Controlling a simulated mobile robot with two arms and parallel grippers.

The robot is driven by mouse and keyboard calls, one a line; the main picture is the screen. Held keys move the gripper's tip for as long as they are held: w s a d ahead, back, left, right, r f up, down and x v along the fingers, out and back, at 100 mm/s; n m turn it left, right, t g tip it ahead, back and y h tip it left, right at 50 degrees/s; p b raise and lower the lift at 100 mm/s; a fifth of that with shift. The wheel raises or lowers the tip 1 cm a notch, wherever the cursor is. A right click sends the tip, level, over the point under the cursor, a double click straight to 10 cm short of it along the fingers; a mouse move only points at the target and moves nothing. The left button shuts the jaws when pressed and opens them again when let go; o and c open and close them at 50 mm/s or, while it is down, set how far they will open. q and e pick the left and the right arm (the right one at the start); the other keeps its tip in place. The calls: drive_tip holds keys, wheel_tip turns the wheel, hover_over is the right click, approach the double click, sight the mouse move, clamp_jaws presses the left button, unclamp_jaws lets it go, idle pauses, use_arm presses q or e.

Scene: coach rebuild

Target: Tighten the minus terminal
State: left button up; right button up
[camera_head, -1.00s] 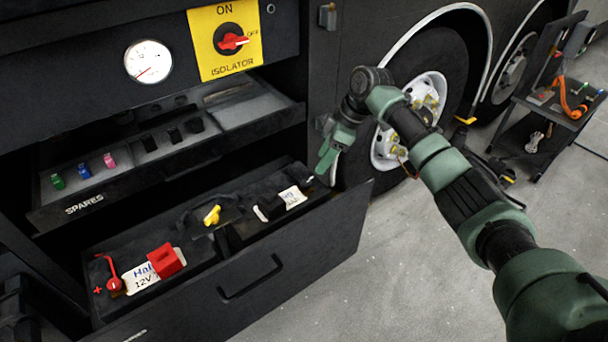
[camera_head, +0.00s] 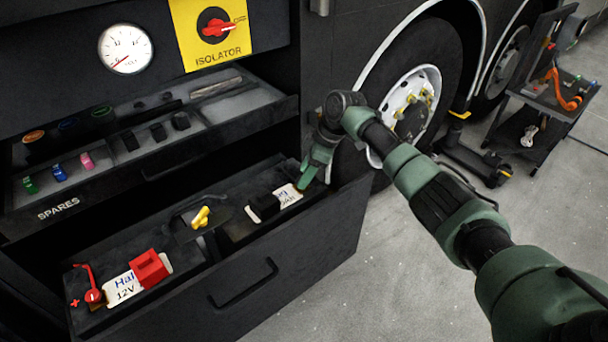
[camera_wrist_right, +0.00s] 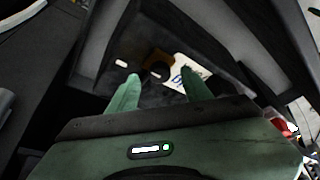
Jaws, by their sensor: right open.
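The open battery drawer (camera_head: 290,275) holds a left battery with a red plus terminal (camera_head: 93,296) and red cover (camera_head: 150,268), and a right battery with a white label (camera_head: 288,196) and black cover (camera_head: 264,207). My right gripper (camera_head: 307,180) is over the right end of the drawer, pointing down beside that label. In the right wrist view, the gripper (camera_wrist_right: 158,80) is open, with nothing between its fingers. Beyond the fingertips are a brass-coloured piece with a dark round part (camera_wrist_right: 158,62), perhaps the minus terminal, and the label (camera_wrist_right: 190,72). The head view does not show the minus terminal clearly.
A spares tray (camera_head: 130,160) with small coloured fuses sits above the drawer. A yellow key-like piece (camera_head: 201,217) stands between the batteries. The isolator switch (camera_head: 217,27) and a gauge (camera_head: 125,48) are above. A wheel (camera_head: 412,105) and a tool cart (camera_head: 545,105) are to the right.

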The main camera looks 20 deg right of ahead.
drive_tip(key=shift+w+a+f, duration=0.1)
drive_tip(key=shift+a+f, duration=0.1)
drive_tip(key=shift+f, duration=0.4)
